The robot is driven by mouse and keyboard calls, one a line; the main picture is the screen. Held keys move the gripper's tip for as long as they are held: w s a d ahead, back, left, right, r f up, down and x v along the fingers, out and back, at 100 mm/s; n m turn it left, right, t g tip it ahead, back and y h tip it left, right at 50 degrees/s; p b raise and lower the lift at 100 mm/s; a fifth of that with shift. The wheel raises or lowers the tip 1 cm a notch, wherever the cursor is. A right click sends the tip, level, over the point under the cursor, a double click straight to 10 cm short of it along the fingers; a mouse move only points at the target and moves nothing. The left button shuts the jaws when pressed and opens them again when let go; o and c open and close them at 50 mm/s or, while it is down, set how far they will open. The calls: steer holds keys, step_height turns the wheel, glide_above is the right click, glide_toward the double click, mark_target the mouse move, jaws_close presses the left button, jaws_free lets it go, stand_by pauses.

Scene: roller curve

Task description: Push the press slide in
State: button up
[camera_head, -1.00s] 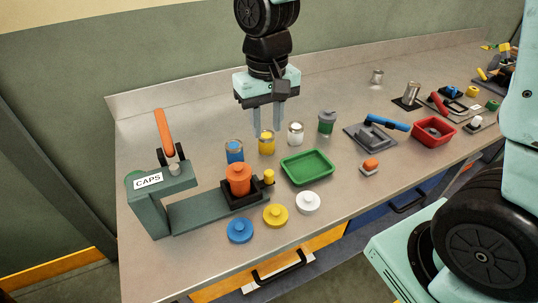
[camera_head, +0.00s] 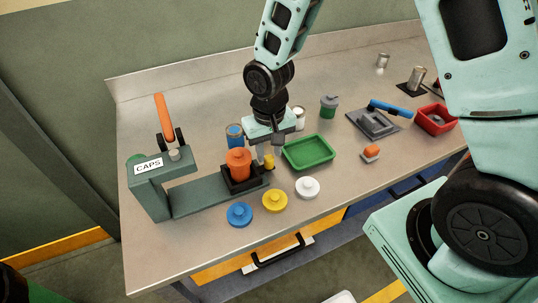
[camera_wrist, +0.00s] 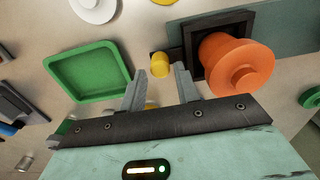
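The press (camera_head: 160,185) is dark green with a CAPS label and an orange lever (camera_head: 163,116) standing raised. Its slide has a black holder (camera_head: 233,187) at the right end of the rail, out from under the press head. An orange capped can (camera_head: 238,163) sits in the holder; it also shows in the wrist view (camera_wrist: 238,65). A yellow knob (camera_wrist: 160,65) sticks out of the holder's side, right of it in the head view (camera_head: 269,161). My gripper (camera_wrist: 157,78) is open and points down at the knob, its fingertips close around it. Contact cannot be told.
Blue (camera_head: 239,214), yellow (camera_head: 275,201) and white (camera_head: 307,188) caps lie in front of the rail. A green tray (camera_head: 310,152) is right of my gripper. A blue-topped can (camera_head: 235,136) and a white-topped can (camera_head: 298,118) stand behind. The rail toward the press is clear.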

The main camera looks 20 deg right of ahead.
mark_target(235, 169)
steer(key=shift+f, duration=1.5)
jaws_close()
steer(key=a+b, duration=0.1)
steer(key=a, duration=0.8)
jaws_free()
steer(key=shift+r, duration=0.1)
